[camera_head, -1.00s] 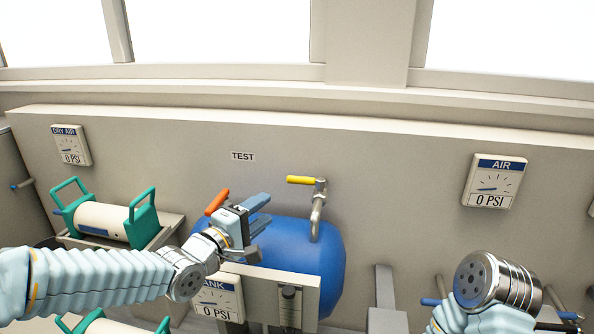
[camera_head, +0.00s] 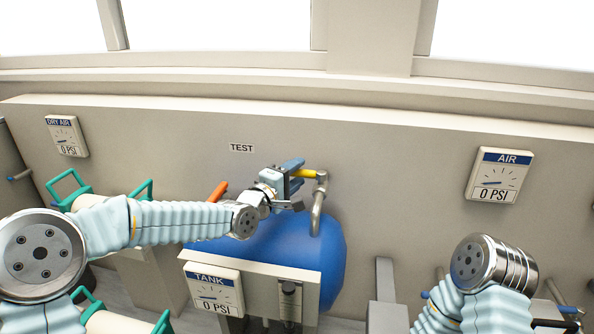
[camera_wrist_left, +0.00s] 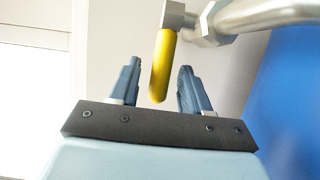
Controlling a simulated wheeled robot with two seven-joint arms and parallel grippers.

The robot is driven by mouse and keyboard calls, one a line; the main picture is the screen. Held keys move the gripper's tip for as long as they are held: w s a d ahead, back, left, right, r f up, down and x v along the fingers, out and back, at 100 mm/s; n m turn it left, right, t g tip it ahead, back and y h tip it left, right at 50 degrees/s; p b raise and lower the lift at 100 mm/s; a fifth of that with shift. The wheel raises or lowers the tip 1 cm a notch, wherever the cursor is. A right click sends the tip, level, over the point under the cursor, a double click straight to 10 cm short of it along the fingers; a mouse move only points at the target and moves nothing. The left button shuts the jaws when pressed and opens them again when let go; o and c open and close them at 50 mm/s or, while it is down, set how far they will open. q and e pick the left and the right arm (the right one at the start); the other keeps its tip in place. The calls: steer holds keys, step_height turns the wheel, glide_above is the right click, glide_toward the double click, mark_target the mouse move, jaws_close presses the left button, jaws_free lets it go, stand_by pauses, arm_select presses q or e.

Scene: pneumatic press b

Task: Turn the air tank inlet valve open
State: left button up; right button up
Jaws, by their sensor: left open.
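The yellow valve handle (camera_head: 306,174) sits on a silver pipe (camera_head: 318,208) that rises from the blue air tank (camera_head: 300,245). My left gripper (camera_head: 296,182) is at the handle's left end, its jaws open. In the left wrist view the yellow handle (camera_wrist_left: 163,66) extends between the two open fingers of the gripper (camera_wrist_left: 157,90), with a gap visible on both sides. An orange handle (camera_head: 218,191) shows left of the gripper, partly behind my arm. My right gripper is not in view.
The TANK gauge (camera_head: 214,290) and the AIR gauge (camera_head: 498,175) both read 0 PSI. The DRY AIR gauge (camera_head: 67,136) is on the wall at left. A green-handled cylinder (camera_head: 85,200) is partly hidden behind my left arm. The wall behind the valve is close.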

arm_select(q)
steer(key=shift+w+d, duration=0.3)
steer(key=shift+w, duration=0.05)
steer(key=shift+c, duration=0.5)
jaws_close()
